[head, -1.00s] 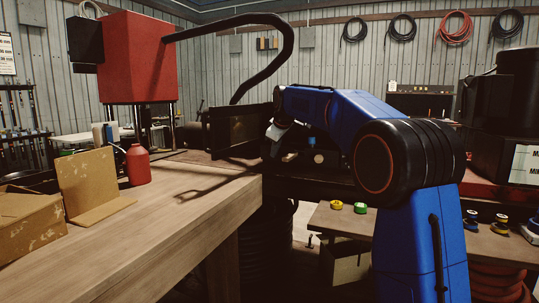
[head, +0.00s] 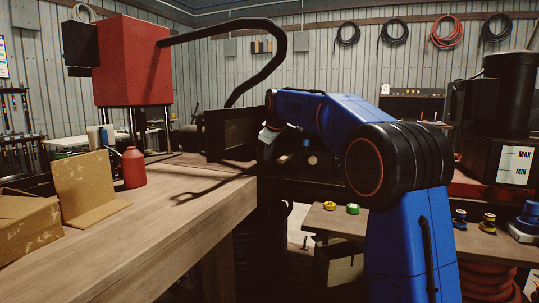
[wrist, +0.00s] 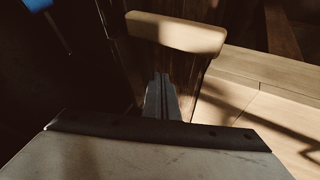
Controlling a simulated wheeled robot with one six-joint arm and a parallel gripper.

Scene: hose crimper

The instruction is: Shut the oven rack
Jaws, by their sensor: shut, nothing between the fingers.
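I cannot make out an oven or an oven rack in either view. My gripper (head: 266,138) is beside a dark, box-like panel (head: 228,133) at the far end of the workbench in the head view. In the wrist view its two narrow grey fingers (wrist: 162,97) are together, with nothing held. Just past the fingertips is a pale, rounded bar (wrist: 176,32) at the top of a dark brown panel (wrist: 135,70). I cannot tell whether the fingers touch the panel. The gripper's body hides what lies below.
A wooden workbench (head: 150,225) fills the left, with an open cardboard box (head: 28,222) and a red bottle (head: 134,168). A red machine (head: 132,60) with a black hose (head: 275,60) stands behind. A low shelf (head: 395,225) holds coloured rolls at right.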

